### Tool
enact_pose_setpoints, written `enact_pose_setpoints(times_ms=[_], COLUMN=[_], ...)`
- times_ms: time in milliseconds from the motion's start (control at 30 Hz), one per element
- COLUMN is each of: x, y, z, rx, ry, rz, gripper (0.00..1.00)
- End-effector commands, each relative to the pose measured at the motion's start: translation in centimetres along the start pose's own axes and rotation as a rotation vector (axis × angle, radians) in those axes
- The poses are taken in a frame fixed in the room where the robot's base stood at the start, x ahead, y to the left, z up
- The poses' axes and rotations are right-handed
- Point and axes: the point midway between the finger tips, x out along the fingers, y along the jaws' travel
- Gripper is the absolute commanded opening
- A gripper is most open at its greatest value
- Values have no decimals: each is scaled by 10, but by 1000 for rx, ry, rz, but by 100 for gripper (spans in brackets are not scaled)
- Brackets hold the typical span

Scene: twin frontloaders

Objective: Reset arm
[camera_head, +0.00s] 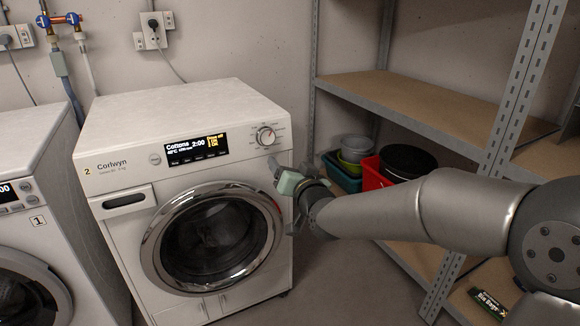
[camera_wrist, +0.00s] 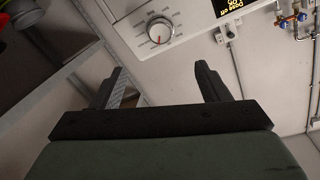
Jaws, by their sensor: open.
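My gripper (camera_wrist: 160,85) is open and empty in the wrist view, its two dark fingers apart with nothing between them. In the head view my arm comes in from the right, and my gripper (camera_head: 278,170) is at the right front edge of the washer marked 2 (camera_head: 190,110), just below its round dial (camera_head: 265,136). Whether it touches the washer I cannot tell. The washer's round glass door (camera_head: 215,240) looks shut, and its display (camera_head: 196,149) is lit. The dial also shows in the wrist view (camera_wrist: 160,31), beyond the fingers.
A second washer marked 1 (camera_head: 38,222) stands at the left. A metal shelf unit (camera_head: 430,105) stands at the right, with a red bin (camera_head: 372,172) and bowls (camera_head: 355,148) below its upper board. Wall pipes with blue valves (camera_head: 58,20) are at the upper left.

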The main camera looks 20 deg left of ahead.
Motion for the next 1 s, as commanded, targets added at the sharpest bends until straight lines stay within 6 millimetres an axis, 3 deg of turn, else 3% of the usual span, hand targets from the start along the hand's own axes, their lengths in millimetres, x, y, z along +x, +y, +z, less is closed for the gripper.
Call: enact_pose_setpoints(times_ms=[367,467,533,667,800,1000], x=[-4,-20,-41,-106,-198,-337], y=[0,4,14,40,59,51], z=[-6,-19,-32,-63,-97,-143], rx=[-14,-60,-104,-170,-172,-55], ry=[-24,-109,-211,-445,-695,-1018], rz=[14,67,136,305,485,670], gripper=[69,69,69,69,69,69])
